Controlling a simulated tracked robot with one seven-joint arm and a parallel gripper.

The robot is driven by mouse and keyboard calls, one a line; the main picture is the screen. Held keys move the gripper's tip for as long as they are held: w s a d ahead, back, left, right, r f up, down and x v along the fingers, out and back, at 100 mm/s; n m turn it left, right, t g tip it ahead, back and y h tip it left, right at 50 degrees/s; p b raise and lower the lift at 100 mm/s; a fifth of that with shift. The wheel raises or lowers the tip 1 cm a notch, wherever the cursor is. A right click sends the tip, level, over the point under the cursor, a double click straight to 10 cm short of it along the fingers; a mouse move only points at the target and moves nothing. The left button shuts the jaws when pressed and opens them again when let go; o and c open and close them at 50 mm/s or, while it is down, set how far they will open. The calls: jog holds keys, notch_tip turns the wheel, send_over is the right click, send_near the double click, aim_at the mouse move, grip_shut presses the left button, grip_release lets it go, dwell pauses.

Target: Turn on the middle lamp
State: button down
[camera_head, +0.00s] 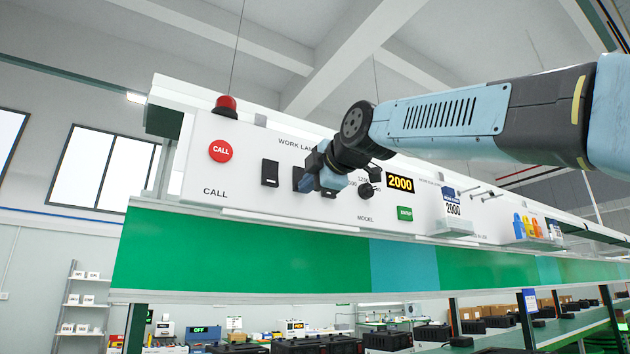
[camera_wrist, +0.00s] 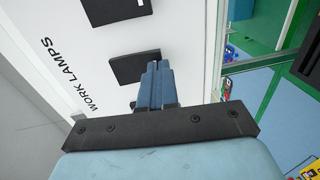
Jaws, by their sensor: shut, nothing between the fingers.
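The white panel (camera_head: 240,190) carries a row of black rocker switches under the words WORK LAMPS. The left switch (camera_head: 270,173) is clear in the head view. The middle switch (camera_head: 298,176) is partly covered by my gripper (camera_head: 308,182), which also blocks the view to its right. In the wrist view, the middle switch (camera_wrist: 132,67) lies beside my shut, empty gripper (camera_wrist: 158,66), whose fingertips overlap its lower edge; I cannot tell whether they touch. Another switch (camera_wrist: 112,10) shows at the top of that view. No work lamp is seen, so their state is not visible.
A red CALL button (camera_head: 220,151) is left of the switches, with a red beacon (camera_head: 226,105) above. A dark knob (camera_head: 366,190), a 2000 display (camera_head: 400,183) and a green button (camera_head: 405,213) are to the right. A green board (camera_head: 240,255) runs below the panel.

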dwell(0.3)
jog(key=shift+w+a+f, duration=0.15)
jog(key=shift+w, duration=0.05)
jog(key=f+v, duration=0.3)
jog(key=v, duration=1)
jog(key=shift+s+d, duration=0.35)
jog(key=shift+s, duration=0.1)
jog(key=shift+f, duration=0.15)
